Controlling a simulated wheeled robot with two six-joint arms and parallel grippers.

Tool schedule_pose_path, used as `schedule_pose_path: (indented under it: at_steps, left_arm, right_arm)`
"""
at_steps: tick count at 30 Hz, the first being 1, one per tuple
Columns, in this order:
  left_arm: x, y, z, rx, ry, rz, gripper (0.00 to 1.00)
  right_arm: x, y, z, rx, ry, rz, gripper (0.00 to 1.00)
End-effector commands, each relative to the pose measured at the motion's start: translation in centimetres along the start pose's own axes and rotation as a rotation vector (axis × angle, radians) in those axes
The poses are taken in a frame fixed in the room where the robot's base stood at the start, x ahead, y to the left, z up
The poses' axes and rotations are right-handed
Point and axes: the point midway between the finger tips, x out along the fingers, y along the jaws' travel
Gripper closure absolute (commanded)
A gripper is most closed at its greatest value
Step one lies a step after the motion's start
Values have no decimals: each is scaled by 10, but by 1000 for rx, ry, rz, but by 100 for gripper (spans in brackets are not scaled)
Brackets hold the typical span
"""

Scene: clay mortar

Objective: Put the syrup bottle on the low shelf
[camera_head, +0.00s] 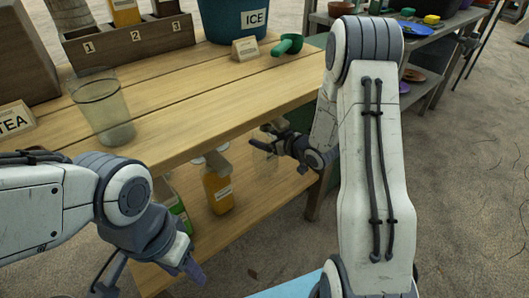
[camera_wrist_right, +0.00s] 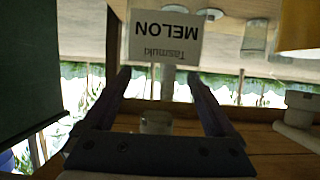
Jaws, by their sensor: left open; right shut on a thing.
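My right gripper (camera_head: 275,142) is shut on a clear, see-through syrup bottle (camera_head: 264,155) under the table's front right part. In the right wrist view the bottle's white MELON label (camera_wrist_right: 166,38) shows upside down, with its pale cap (camera_wrist_right: 156,122) between the fingers (camera_wrist_right: 160,85). The bottle is over the low shelf (camera_head: 245,205); I cannot tell whether its base touches it. On that shelf stand an orange bottle (camera_head: 218,192) with a white label and, left of it, a green bottle (camera_head: 178,212), partly hidden by my left arm. My left gripper (camera_head: 150,278) is open and empty at the lower left.
The tabletop edge overhangs the low shelf. A metal rack (camera_head: 420,55) stands behind right.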

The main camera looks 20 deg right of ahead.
Motion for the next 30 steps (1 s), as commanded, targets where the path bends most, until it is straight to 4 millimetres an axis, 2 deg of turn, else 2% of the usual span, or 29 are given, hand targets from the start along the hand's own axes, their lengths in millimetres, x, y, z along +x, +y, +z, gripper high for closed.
schedule_pose_path:
  at_steps: [2, 10, 21, 22, 23, 30]
  left_arm:
    - [4, 0, 0, 0, 0, 0, 50]
    - [28, -2, 1, 0, 0, 0, 50]
    - [28, -2, 1, 0, 0, 0, 50]
    - [28, -2, 1, 0, 0, 0, 50]
    - [27, -2, 1, 0, 0, 0, 50]
    - [26, -2, 1, 0, 0, 0, 50]
  right_arm:
    - [4, -1, 4, 0, 0, -1, 100]
    - [18, -2, 38, 0, -1, -2, 100]
    - [19, -2, 40, 0, 0, -2, 100]
    - [19, -2, 40, 0, 0, -2, 6]
    - [18, -2, 39, 0, 0, -2, 0]
    - [18, -2, 38, -1, 0, -2, 0]
